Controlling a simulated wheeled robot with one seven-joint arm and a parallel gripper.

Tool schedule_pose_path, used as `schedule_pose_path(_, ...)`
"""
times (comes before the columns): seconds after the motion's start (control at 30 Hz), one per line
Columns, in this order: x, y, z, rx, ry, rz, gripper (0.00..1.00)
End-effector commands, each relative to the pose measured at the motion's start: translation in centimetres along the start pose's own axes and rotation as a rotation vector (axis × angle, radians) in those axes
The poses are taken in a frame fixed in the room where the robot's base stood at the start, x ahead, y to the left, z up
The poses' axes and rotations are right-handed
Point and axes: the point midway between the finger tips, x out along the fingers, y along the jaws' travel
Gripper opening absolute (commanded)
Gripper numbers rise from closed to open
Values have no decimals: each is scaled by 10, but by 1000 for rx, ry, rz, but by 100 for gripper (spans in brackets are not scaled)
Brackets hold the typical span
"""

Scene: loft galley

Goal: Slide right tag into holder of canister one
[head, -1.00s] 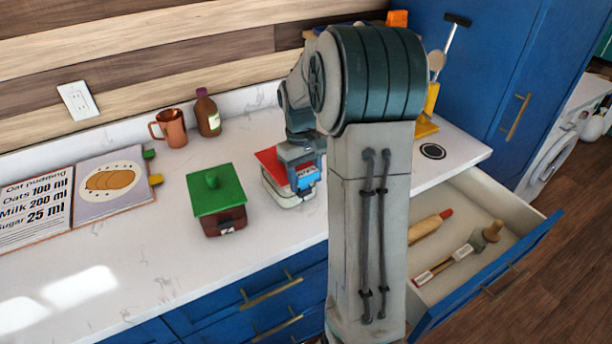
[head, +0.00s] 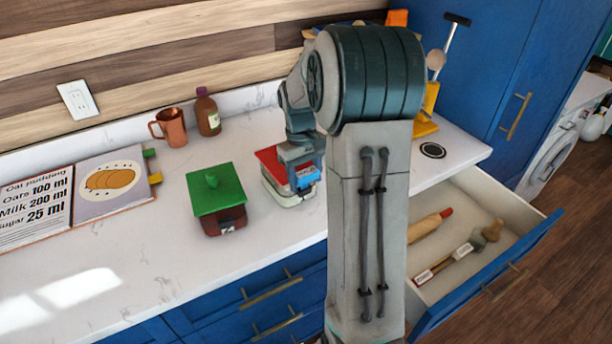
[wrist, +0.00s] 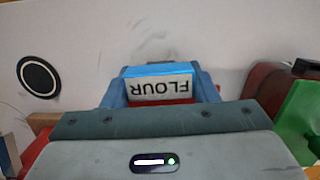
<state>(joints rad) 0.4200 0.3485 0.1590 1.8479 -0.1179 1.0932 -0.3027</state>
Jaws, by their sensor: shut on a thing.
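My gripper (head: 303,174) is shut on a tag with a blue top edge and the word FLOUR. The tag (wrist: 160,88) shows upside down between the fingers in the wrist view. My gripper is at the front of a pale canister (head: 289,198) with a red lid (head: 268,158). The canister's holder is hidden behind my gripper, so I cannot tell whether the tag is inside it. A brown canister (head: 222,221) with a green lid (head: 215,190) stands to the left, with a small dark-and-white piece on its front.
A copper mug (head: 172,128), a brown bottle (head: 207,113) and an open recipe book (head: 75,200) are on the counter. An open drawer (head: 500,262) at the right holds a rolling pin (head: 428,228) and a brush. The counter's front left is clear.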

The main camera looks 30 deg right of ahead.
Motion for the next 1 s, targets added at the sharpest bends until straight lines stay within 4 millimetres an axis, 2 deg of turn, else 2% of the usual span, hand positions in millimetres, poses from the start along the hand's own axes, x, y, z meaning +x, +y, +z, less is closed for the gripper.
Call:
schedule_pose_path(0.33,2,0,0,0,-2,-1,32)
schedule_pose_path(0.37,2,0,0,0,-2,-1,62)
schedule_pose_path(0.4,2,0,0,0,-2,-1,73)
schedule_pose_path(0.43,2,0,0,0,-2,-1,79)
schedule_pose_path(0.63,1,0,0,0,-1,-1,79)
schedule_pose_path(0.7,1,0,0,0,-1,0,99)
schedule_pose_path(0.73,1,0,0,0,-1,0,100)
schedule_pose_path(1.0,-1,0,0,0,0,0,100)
